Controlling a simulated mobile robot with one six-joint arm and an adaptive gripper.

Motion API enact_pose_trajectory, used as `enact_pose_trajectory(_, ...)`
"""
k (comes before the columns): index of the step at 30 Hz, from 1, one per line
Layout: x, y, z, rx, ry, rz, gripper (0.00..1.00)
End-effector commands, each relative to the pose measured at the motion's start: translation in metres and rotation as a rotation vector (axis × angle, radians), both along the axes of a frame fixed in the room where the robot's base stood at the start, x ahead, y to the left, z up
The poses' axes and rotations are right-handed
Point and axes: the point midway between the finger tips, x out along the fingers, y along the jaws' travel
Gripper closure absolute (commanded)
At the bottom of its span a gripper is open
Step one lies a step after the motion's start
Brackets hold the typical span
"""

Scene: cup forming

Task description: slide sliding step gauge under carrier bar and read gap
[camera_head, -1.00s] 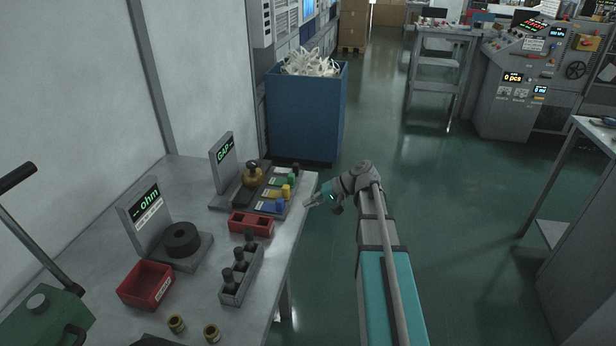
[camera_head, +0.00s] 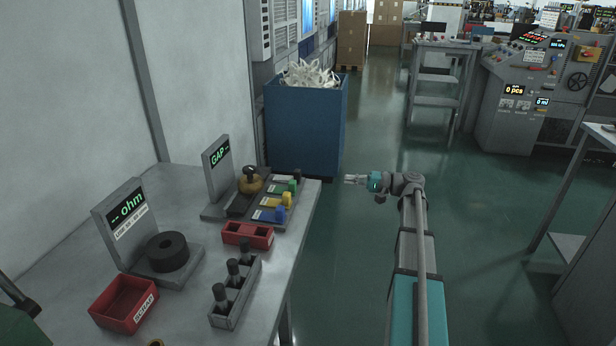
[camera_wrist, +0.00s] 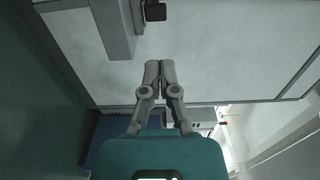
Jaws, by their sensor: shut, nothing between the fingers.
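The gap station has an upright GAP display (camera_head: 219,156) at the back of the table. Its readout shows dashes. In front of it is a brass-coloured round piece with a dark knob (camera_head: 250,181) on a dark base. Beside it a labelled rack holds small gauge-like pieces, including green (camera_head: 294,186), yellow (camera_head: 287,199) and blue (camera_head: 281,213) ones. I cannot tell which is the sliding step gauge, nor pick out the carrier bar. My gripper (camera_head: 347,179) is shut and empty, off the table's right edge. In the wrist view its fingertips (camera_wrist: 159,64) are together.
A red two-hole tray (camera_head: 248,234), a holder with dark plugs (camera_head: 234,292), an ohm station (camera_head: 125,214) and a red scrap bin (camera_head: 123,303) share the table (camera_head: 186,334). A blue bin (camera_head: 304,125) with white scrap stands behind. Open floor (camera_head: 360,260) lies right.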

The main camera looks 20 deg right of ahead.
Motion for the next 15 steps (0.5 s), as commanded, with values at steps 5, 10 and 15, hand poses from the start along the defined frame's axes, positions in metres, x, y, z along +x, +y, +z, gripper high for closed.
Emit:
enact_pose_trajectory(5, 0.000, -0.002, 0.000, -0.001, 0.001, -0.006, 1.00)
enact_pose_trajectory(10, 0.005, 0.005, 0.000, -0.001, 0.001, -0.007, 1.00)
enact_pose_trajectory(15, 0.014, 0.020, 0.000, -0.001, 0.001, -0.006, 1.00)
